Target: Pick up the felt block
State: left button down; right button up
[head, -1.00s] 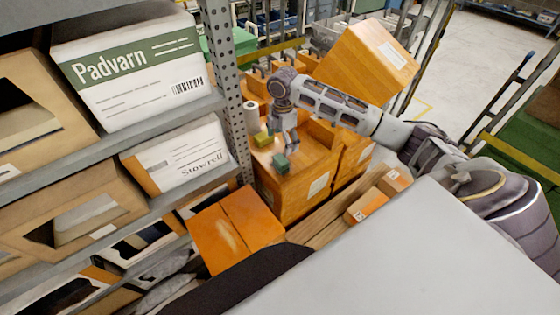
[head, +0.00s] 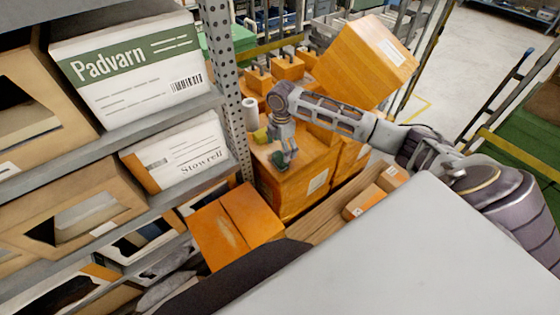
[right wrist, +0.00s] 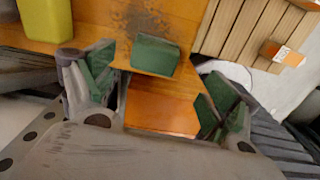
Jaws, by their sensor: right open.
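The felt block, small and dark green, lies on top of an orange-brown carton (head: 318,172). In the right wrist view the felt block (right wrist: 155,56) sits near the carton's edge, across the gap between my fingers and beyond them. My right gripper (head: 283,163) is just over the block in the head view and partly hides it. In the right wrist view my right gripper (right wrist: 160,92) is open, with green pads on both fingers and nothing held. I cannot tell whether a finger touches the block. My left gripper is not in view.
A yellow-green item (right wrist: 46,20) and a white roll (head: 250,115) stand close beside the block. A tilted large carton (head: 365,62) is behind my arm. A perforated rack post (head: 226,90) and loaded shelves stand at left. Wooden slats (head: 325,228) lie below.

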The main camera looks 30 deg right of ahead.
aim_at(280, 156)
jog(key=shift+f, duration=1.45)
jog(key=shift+f, duration=0.1)
jog(key=shift+w+a+f+p, duration=0.1)
jog(key=shift+w+f+p, duration=0.1)
jog(key=shift+f, duration=0.75)
jog(key=shift+w+f+p, duration=0.1)
jog(key=shift+w+f, duration=0.05)
jog(key=shift+f, duration=1.4)
jog(key=shift+c, duration=0.3)
jog(key=c, duration=1.1)
jog(key=shift+r, duration=0.1)
